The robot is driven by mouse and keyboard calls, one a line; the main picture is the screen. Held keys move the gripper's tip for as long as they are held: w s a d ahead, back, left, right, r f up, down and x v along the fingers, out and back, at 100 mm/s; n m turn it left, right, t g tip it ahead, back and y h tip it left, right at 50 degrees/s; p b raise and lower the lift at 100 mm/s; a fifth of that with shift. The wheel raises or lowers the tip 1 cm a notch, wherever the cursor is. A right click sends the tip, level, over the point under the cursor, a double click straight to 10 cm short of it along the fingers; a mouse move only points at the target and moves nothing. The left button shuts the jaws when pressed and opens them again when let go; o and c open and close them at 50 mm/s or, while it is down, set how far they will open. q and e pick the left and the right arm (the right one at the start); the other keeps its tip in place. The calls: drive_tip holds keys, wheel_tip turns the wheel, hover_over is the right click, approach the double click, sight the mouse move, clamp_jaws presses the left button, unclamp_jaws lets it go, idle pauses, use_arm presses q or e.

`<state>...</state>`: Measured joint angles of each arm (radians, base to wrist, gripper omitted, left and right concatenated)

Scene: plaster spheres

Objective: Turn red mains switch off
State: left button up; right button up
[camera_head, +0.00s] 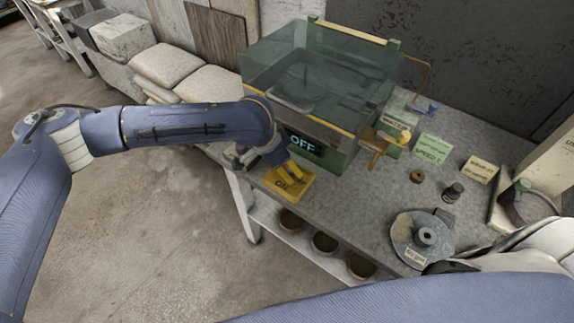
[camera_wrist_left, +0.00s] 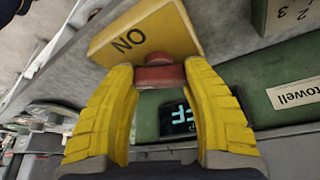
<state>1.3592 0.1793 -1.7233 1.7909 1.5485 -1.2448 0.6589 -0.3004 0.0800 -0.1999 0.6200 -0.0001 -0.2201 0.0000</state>
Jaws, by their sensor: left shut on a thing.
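The red mains switch (camera_wrist_left: 160,75) shows in the left wrist view as a red knob at the edge of a yellow plate (camera_wrist_left: 150,30) marked ON. My left gripper (camera_wrist_left: 161,68) has its yellow fingers shut on the red switch, one on each side. In the head view my left gripper (camera_head: 290,174) is over the yellow plate (camera_head: 303,186), and its fingers hide the red switch. A lit display (camera_head: 302,143) just behind reads OFF. Part of my right arm crosses the lower right of the head view, but its gripper cannot be made out.
A green machine with a clear cover (camera_head: 330,65) stands behind the plate on the grey bench (camera_head: 350,215). A round metal disc (camera_head: 408,240), a small dark knob (camera_head: 453,192) and label cards (camera_head: 431,148) are to the right. Pots (camera_head: 324,242) stand on the shelf below.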

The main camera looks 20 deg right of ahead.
use_arm(q)
drive_tip(key=n+t, duration=0.1)
drive_tip(key=n, duration=0.1)
drive_tip(key=n+t, duration=0.1)
drive_tip(key=n, duration=0.1)
drive_tip(key=shift+d+n+y, duration=0.2)
drive_tip(key=shift+n+y, duration=0.2)
drive_tip(key=shift+n, duration=0.3)
drive_tip(key=o, duration=1.2)
drive_tip(key=shift+a, duration=0.1)
drive_tip(key=shift+o, duration=0.2)
drive_tip(key=v, duration=1.2)
